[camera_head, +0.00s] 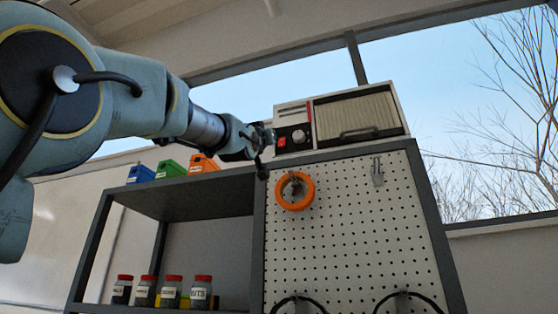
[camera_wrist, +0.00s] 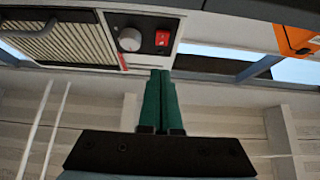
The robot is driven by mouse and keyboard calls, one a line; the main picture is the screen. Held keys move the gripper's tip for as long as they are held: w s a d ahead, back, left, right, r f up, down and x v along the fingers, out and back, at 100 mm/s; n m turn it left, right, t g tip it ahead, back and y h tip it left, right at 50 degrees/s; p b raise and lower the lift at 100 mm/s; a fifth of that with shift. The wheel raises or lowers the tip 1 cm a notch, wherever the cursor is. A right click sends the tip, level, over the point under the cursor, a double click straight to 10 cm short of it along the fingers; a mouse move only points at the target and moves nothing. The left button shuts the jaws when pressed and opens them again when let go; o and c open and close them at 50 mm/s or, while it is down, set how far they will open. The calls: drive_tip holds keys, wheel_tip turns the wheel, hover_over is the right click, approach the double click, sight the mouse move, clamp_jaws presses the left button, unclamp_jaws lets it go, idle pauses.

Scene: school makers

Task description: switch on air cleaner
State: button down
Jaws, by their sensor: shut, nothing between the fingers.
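The air cleaner (camera_head: 356,113) is a white box with a pleated filter panel and a dark handle, standing on top of the pegboard shelf unit. Its control panel at the left end carries a red switch (camera_head: 282,142) and a light round knob (camera_head: 299,136). In the wrist view, the red switch (camera_wrist: 162,38) is beside the knob (camera_wrist: 129,39), and the filter (camera_wrist: 60,40) is at the left. My gripper (camera_wrist: 161,72) is shut and empty, its green fingertips just below the red switch in that view. In the head view my gripper (camera_head: 268,137) is close to the panel's left edge; contact cannot be told.
Blue, green and orange bins (camera_head: 203,162) stand on the shelf top left of the air cleaner. An orange ring (camera_head: 294,191) hangs on the pegboard (camera_head: 345,225). Several red-lidded jars (camera_head: 172,291) stand on a lower shelf. Windows are behind.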

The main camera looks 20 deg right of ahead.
sight(282, 144)
drive_tip(key=shift+w+d+r+p, duration=0.45)
drive_tip(key=shift+w+d+p, duration=0.55)
drive_tip(key=shift+p, duration=0.1)
drive_tip(key=shift+w+d+r+p, duration=0.5)
drive_tip(key=shift+w+d+p, duration=0.35)
drive_tip(key=shift+w+p, duration=0.2)
drive_tip(key=shift+w+d+r+p, duration=0.45)
drive_tip(key=shift+w+d+p, duration=0.5)
drive_tip(key=shift+p, duration=0.15)
drive_tip(key=shift+f, duration=0.15)
